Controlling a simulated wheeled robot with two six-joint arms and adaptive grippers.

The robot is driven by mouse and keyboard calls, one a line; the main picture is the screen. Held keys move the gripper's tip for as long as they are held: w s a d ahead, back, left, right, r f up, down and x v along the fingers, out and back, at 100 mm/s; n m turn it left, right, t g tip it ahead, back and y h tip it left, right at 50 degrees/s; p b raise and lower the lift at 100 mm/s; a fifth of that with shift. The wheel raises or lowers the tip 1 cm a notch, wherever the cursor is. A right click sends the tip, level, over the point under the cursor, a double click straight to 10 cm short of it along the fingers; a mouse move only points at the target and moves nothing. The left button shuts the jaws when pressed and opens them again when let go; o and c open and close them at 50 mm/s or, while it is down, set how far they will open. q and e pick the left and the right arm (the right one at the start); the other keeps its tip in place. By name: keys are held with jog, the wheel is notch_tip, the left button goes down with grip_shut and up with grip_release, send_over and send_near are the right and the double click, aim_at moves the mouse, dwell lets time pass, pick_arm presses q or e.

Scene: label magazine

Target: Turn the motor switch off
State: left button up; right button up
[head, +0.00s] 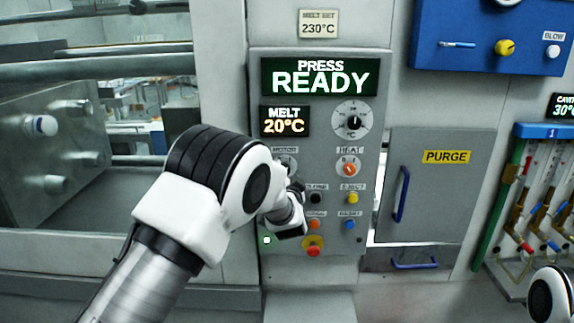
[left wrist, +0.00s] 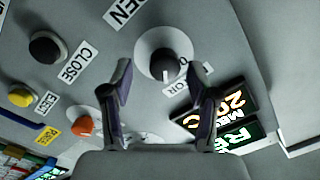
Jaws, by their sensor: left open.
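The motor switch (left wrist: 164,66) is a black knob on a round white plate, with a short white pointer mark. In the left wrist view it sits just beyond and between the fingertips of my left gripper (left wrist: 160,88), which is open and empty. I cannot tell whether a finger touches the knob. A finger covers part of its label. In the head view the motor plate (head: 287,160) shows under its MOTOR label, but my left wrist hides most of it. My right gripper is out of view.
The orange heat knob (left wrist: 82,126) lies close beside the left finger. A black button (left wrist: 46,48) and a yellow button (left wrist: 21,97) are nearby. The green press display (head: 320,77) reads READY. The purge door (head: 430,190) with its blue handle is at the right.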

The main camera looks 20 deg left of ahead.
pick_arm(q)
jog(key=shift+x, duration=0.8)
jog(key=shift+w+r, duration=0.1)
jog(key=shift+w, duration=0.05)
jog(key=shift+s+a+r, duration=0.15)
jog(key=shift+s+a, duration=0.1)
jog(key=shift+s, duration=0.15)
jog(key=shift+w+d, duration=0.1)
grip_shut()
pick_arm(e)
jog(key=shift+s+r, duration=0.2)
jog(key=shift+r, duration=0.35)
